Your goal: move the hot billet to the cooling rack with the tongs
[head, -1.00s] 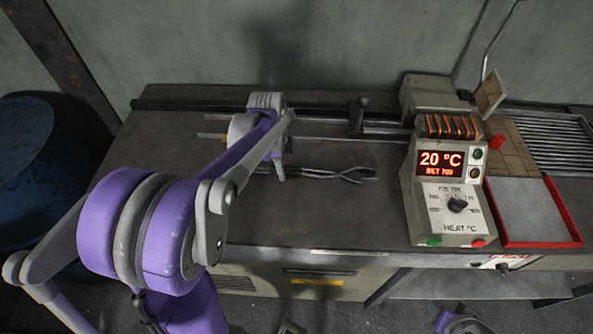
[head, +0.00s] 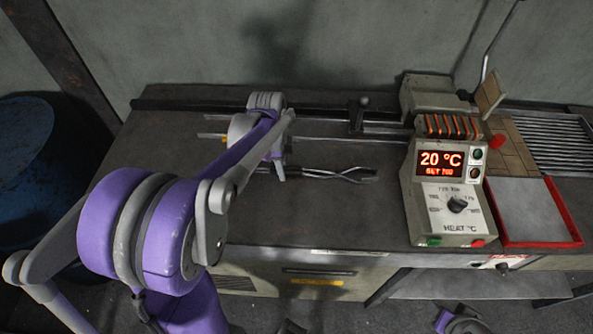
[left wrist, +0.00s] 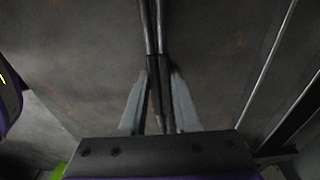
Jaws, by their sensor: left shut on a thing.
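My left gripper (head: 280,168) is shut on the handles of the dark metal tongs (head: 338,174), low over the bench. The tongs point right, with their jaws toward the heater. In the left wrist view, the two handles (left wrist: 155,35) run close together between my fingertips (left wrist: 160,85). The heater (head: 448,190) has a row of copper coil turns (head: 450,126) and reads 20 °C. A slatted metal rack (head: 550,143) lies at the far right, apparently the cooling rack. I cannot make out the billet. My right gripper cannot be made out clearly; a purple part of mine shows at the bottom edge.
A red-rimmed grey tray (head: 574,226) is right of the heater, with tan bricks (head: 514,145) behind it. Long rods (head: 330,138) and an upright knob (head: 360,108) lie behind the tongs. A blue drum (head: 25,150) stands at left. The bench front is clear.

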